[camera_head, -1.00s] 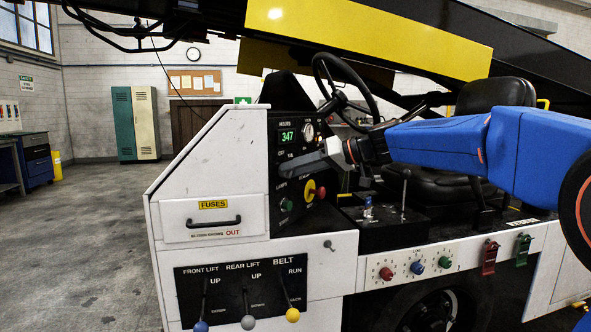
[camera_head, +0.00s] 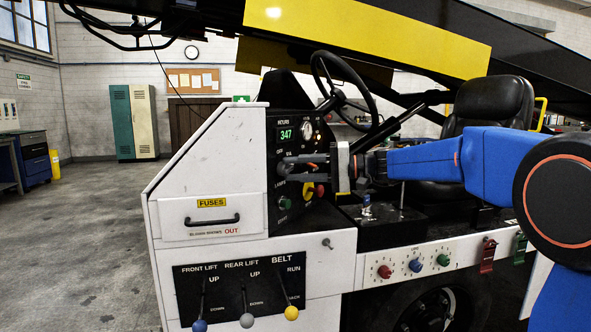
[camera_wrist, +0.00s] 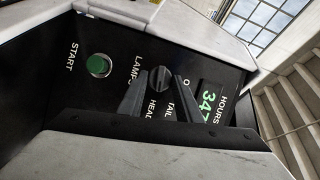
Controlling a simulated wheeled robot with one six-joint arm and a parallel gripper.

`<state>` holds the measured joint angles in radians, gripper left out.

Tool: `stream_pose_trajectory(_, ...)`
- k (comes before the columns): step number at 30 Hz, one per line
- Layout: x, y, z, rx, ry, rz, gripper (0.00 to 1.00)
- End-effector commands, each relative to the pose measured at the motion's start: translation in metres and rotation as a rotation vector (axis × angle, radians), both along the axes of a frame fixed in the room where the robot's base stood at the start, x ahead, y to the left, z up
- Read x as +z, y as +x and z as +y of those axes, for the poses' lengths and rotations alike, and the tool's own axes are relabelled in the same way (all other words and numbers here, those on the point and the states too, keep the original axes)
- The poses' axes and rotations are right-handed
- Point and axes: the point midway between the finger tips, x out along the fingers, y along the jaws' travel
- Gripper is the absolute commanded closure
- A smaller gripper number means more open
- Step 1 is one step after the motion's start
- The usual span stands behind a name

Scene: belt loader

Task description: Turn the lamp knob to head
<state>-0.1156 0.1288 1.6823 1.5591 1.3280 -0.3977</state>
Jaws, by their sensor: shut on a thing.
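The lamp knob (camera_wrist: 160,77) is a small dark round knob on the black dash panel, with the labels LAMPS, O, TAIL and HEAD around it in the wrist view. My gripper (camera_wrist: 159,88) is shut on it, with one dark finger on each side. In the head view my gripper (camera_head: 286,168) reaches in from the right, level, with its fingertips at the panel. The fingers hide much of the knob there. I cannot tell which label the knob's mark points to.
A green START button (camera_wrist: 99,65) and the lit 347 hours display (camera_wrist: 210,104) sit near the knob. A red knob on a yellow plate (camera_head: 308,191) lies just below my gripper. The steering wheel (camera_head: 345,88) and seat (camera_head: 490,108) stand behind my arm.

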Motion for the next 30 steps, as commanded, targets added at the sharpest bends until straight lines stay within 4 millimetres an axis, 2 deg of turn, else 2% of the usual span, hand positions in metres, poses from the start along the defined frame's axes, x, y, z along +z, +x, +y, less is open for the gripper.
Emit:
stream_pose_trajectory(12,-0.0029,0.0006,-0.0007,-0.002,0.084,0.153,0.91)
stream_pose_trajectory(28,-0.0032,0.0006,-0.0005,-0.001,0.094,0.172,0.91)
stream_pose_trajectory(29,-0.0032,0.0006,-0.0005,-0.001,0.094,0.172,0.64)
stream_pose_trajectory(30,-0.0032,0.0005,-0.0005,-0.001,0.094,0.172,0.55)
